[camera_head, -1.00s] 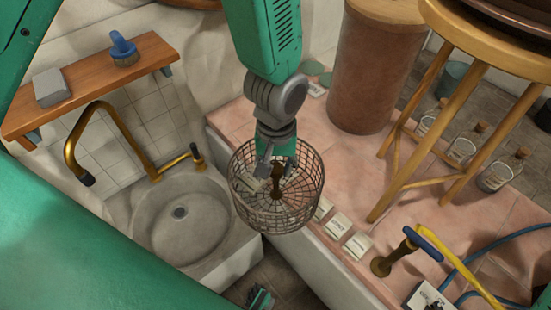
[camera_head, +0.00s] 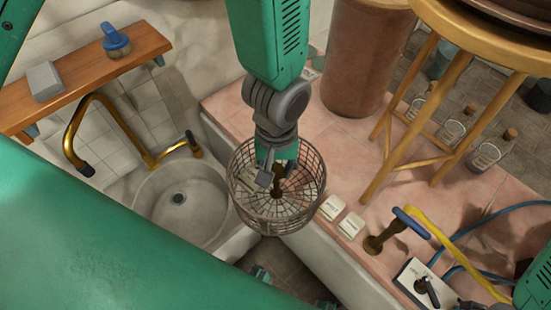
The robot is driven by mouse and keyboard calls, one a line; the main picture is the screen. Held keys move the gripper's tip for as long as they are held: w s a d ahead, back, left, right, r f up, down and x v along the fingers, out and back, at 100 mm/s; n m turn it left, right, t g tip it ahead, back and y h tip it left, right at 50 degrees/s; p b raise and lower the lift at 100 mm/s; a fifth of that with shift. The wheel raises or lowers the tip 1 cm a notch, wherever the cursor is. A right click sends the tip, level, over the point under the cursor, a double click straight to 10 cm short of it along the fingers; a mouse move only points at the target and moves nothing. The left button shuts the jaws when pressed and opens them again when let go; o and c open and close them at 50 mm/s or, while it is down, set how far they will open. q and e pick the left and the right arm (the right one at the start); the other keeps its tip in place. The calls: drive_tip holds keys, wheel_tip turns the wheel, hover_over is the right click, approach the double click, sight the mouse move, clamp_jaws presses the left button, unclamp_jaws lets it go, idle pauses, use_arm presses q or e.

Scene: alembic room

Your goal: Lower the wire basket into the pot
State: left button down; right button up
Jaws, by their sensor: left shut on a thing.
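The round wire basket (camera_head: 248,205) hangs upright in the middle of the head view, in front of the gap between the sink and the pink tiled ledge. My left gripper (camera_head: 278,170) is shut on the basket's dark upright handle (camera_head: 279,186). The fingertips partly hide the handle. A dark brown round vessel (camera_head: 490,18) on the stool at the top right is cut off by the frame. I cannot tell if it is the pot. Green and dark parts of my right arm (camera_head: 535,285) show at the bottom right edge; its gripper's jaws are not clear.
The stone sink (camera_head: 150,205) with a brass tap (camera_head: 75,125) is left of the basket. The wooden stool (camera_head: 420,100), glass bottles (camera_head: 485,155), a brown cylinder (camera_head: 355,60), a blue-handled lever (camera_head: 385,240) and a control box (camera_head: 425,285) stand on the right.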

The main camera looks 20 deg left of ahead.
use_arm(q)
drive_tip(key=shift+s+d+r+p, duration=0.3)
drive_tip(key=shift+s+d+p, duration=0.15)
drive_tip(key=shift+s+d, duration=0.15)
drive_tip(key=shift+s+d+r+p, duration=0.3)
drive_tip(key=shift+s+d+p, duration=0.1)
drive_tip(key=shift+s+d, duration=0.2)
idle(0.3)
drive_tip(key=shift+a, duration=0.1)
idle(0.4)
